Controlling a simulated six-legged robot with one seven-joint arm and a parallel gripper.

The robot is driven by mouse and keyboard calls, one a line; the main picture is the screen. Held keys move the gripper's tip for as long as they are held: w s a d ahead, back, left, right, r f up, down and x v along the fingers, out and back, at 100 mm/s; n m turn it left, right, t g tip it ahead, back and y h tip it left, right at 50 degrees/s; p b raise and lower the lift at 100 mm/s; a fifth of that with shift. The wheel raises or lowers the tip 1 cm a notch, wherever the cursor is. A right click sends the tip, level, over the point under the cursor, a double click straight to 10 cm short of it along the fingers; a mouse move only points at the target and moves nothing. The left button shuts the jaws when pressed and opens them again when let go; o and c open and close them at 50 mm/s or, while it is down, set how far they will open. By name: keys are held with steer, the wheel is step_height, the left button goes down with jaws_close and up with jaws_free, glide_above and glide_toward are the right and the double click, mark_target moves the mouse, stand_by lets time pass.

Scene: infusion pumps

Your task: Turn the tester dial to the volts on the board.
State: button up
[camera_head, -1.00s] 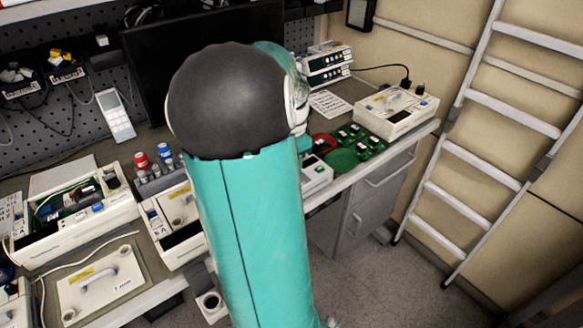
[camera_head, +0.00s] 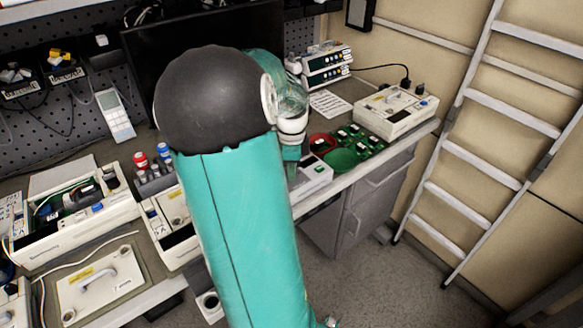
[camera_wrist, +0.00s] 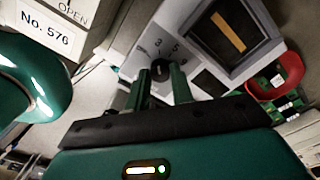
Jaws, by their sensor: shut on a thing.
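The tester (camera_head: 314,172) is a light grey box at the bench's front edge, partly hidden by my arm in the head view. In the wrist view the tester (camera_wrist: 185,18) shows a dark display with an orange bar and a dark round dial (camera_wrist: 160,66) with printed numbers around it, a 3 and a 5 among them. My gripper (camera_wrist: 160,78) is shut on the dial, one green finger on each side of it. The dial's pointer is too small to read. Green circuit boards (camera_head: 375,139) lie right of the tester. A white printed sheet (camera_head: 329,103) lies behind; its text is unreadable.
A red dish (camera_head: 322,142) and a green dish (camera_head: 341,160) sit close right of the tester. A white pump (camera_head: 397,111) stands at the bench's right end. An open pump case (camera_head: 75,222) is at left. A ladder (camera_head: 480,165) leans at right.

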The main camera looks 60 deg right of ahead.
steer(key=m, duration=0.8)
steer(key=shift+r, duration=0.1)
steer(key=o, duration=0.8)
steer(key=shift+m, duration=0.3)
steer(key=shift+r, duration=3.45)
steer(key=shift+c, duration=0.3)
